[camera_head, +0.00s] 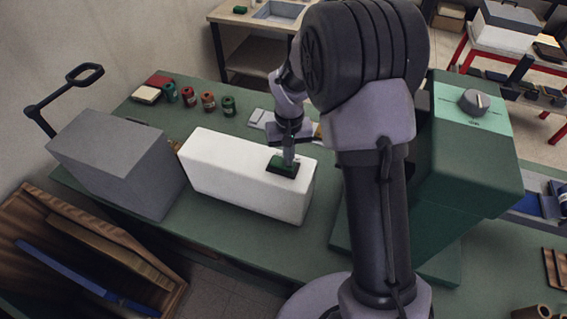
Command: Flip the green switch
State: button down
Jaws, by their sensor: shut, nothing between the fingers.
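The green switch (284,170) sits in a dark frame on the top of a white box, near the box's right end. The white box (235,178) stands on the green table. My gripper (289,160) points down at the switch, shut and empty, with its tip at or just above it. I cannot tell whether the tip touches the switch. The gripper hides part of the switch, and its tilt is too small to tell.
A grey box (115,160) with a black handle stands left of the white box. A green machine with a knob (474,102) stands at the right. Several small spools (189,96) line the table's back. A wooden crate (85,250) is at the front left.

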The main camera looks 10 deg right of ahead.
notch_tip(320, 180, up, 7)
jog(key=p, duration=0.5)
jog(key=shift+w+f, duration=0.1)
